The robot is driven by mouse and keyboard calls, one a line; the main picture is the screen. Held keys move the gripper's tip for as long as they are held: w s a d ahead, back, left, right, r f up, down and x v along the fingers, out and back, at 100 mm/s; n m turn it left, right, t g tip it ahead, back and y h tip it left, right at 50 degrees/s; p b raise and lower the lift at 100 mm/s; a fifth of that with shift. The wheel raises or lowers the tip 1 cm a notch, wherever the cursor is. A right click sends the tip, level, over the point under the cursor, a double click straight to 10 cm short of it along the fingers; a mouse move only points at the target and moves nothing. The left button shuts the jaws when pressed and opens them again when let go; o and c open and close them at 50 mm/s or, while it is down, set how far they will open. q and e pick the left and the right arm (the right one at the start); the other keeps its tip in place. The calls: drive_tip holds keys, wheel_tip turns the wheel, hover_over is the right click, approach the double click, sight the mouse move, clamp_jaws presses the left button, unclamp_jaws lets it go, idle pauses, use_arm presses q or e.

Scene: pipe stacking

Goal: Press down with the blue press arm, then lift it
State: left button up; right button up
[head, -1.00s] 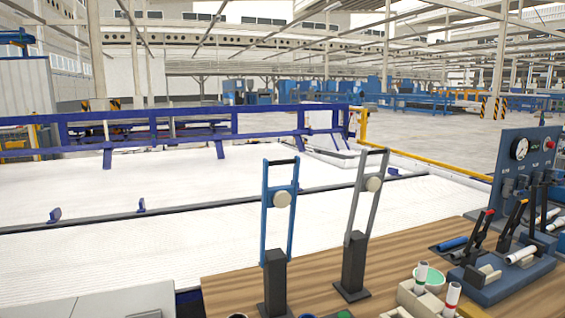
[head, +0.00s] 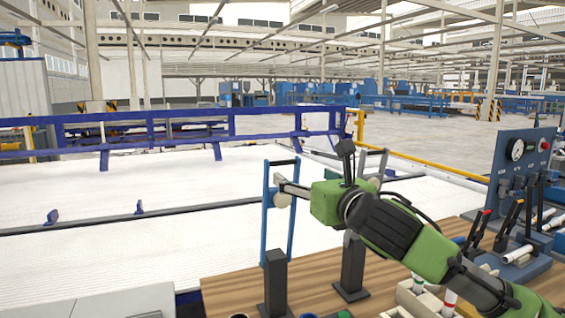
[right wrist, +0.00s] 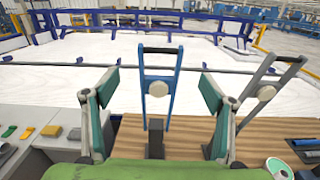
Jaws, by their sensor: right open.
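The blue press arm (head: 265,228) stands upright on a dark post at the table's front left. It has a dark top bar and a round pale knob. My green right arm reaches in from the right, and its gripper (head: 280,184) is level with the upper part of the blue arm and hides some of it. In the right wrist view the open right gripper (right wrist: 160,78) has its fingers spread wide. The blue press arm (right wrist: 142,95) shows between them, farther out, with nothing held. My left gripper is not in view.
A grey press arm (right wrist: 262,80) stands just right of the blue one, partly hidden by my arm in the head view. A control panel (head: 520,165) with levers is at the right. The wooden tabletop (head: 225,285) is bare at the left front.

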sight(285, 162)
drive_tip(key=p+x, duration=0.1)
drive_tip(key=x, duration=0.3)
drive_tip(key=p+x, duration=0.1)
drive_tip(key=x, duration=0.3)
drive_tip(key=p+x, duration=0.1)
drive_tip(key=x, duration=0.3)
drive_tip(key=shift+w+r+p, duration=0.1)
drive_tip(key=shift+r+p, duration=0.2)
drive_tip(key=shift+x, duration=0.85)
drive_tip(key=shift+f, duration=0.1)
